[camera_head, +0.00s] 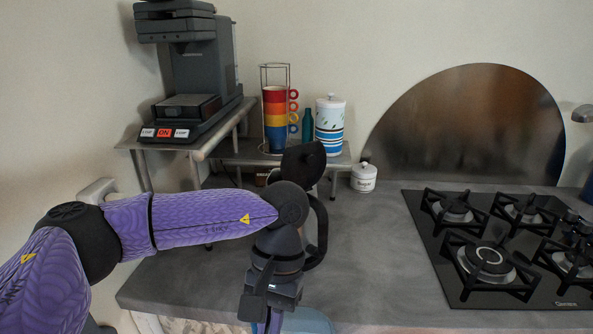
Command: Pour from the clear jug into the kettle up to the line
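My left gripper (270,306) hangs down at the counter's front edge, at the end of the purple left arm. Its fingertips run into the bottom of the picture, so I cannot tell whether it is open or shut. A pale blue, rounded piece (311,322) shows beside it at the bottom edge, mostly cut off; I cannot tell whether it belongs to the clear jug. A dark rounded shape and a black curved, handle-like bar show around my wrist; I cannot tell whether they are kettle or arm. No clear jug, kettle or fill line is plainly visible. My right gripper is out of view.
A black gas hob (440,272) fills the counter's right side. A coffee machine (195,75) stands on a raised shelf at back left. Stacked coloured mugs (275,115), a teal bottle (307,126), a striped canister (330,128) and a small white pot (364,178) stand behind. Mid-counter is clear.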

